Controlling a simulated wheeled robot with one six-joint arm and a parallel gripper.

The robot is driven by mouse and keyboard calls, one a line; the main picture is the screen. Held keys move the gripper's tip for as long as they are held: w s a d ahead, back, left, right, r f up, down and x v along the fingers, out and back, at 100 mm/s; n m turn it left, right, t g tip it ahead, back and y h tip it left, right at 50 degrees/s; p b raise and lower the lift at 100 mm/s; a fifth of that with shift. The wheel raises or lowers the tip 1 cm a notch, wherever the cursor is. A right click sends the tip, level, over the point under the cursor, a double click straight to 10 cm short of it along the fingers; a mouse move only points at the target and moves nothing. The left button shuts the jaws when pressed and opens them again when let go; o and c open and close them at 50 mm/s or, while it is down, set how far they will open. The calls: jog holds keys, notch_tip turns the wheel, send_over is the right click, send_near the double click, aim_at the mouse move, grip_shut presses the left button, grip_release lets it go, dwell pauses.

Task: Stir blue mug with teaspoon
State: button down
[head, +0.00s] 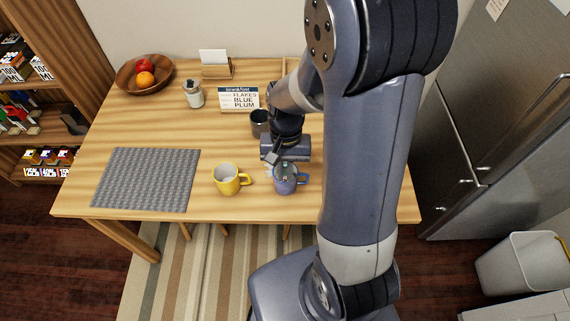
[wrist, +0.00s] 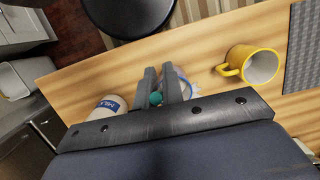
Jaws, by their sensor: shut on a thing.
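The blue mug (head: 287,181) stands on the wooden table near its front edge, just below my gripper (head: 278,161). In the wrist view the blue mug (wrist: 186,84) is mostly hidden behind my fingers. My gripper (wrist: 158,78) is shut on the teaspoon, of which I see a teal handle end (wrist: 155,99) between the fingers. The handle points up from the mug's opening. The spoon's bowl is hidden, so I cannot tell how deep it sits or whether it touches the mug.
A yellow mug (head: 228,178) stands close left of the blue mug. A dark mug (head: 259,123) and a menu sign (head: 239,99) stand behind. A milk container (wrist: 106,107) shows in the wrist view. A grey mat (head: 147,179), a jar (head: 193,95) and a fruit bowl (head: 125,79) lie further left.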

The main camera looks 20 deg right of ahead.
aim_at(285, 173)
jog(key=shift+s+a+f, duration=0.1)
jog(key=shift+s+f, duration=0.15)
jog(key=shift+f, duration=0.2)
jog(key=shift+w+d+f+b, duration=0.2)
jog(key=shift+w+f+b, duration=0.35)
jog(key=shift+f+b, duration=0.7)
jog(key=shift+w+d+f+b, duration=0.2)
jog(key=shift+w+f+b, duration=0.4)
jog(key=shift+f+b, duration=0.65)
jog(key=shift+w+d+f+b, duration=0.2)
jog(key=shift+w+f+b, duration=0.5)
jog(key=shift+f, duration=1.05)
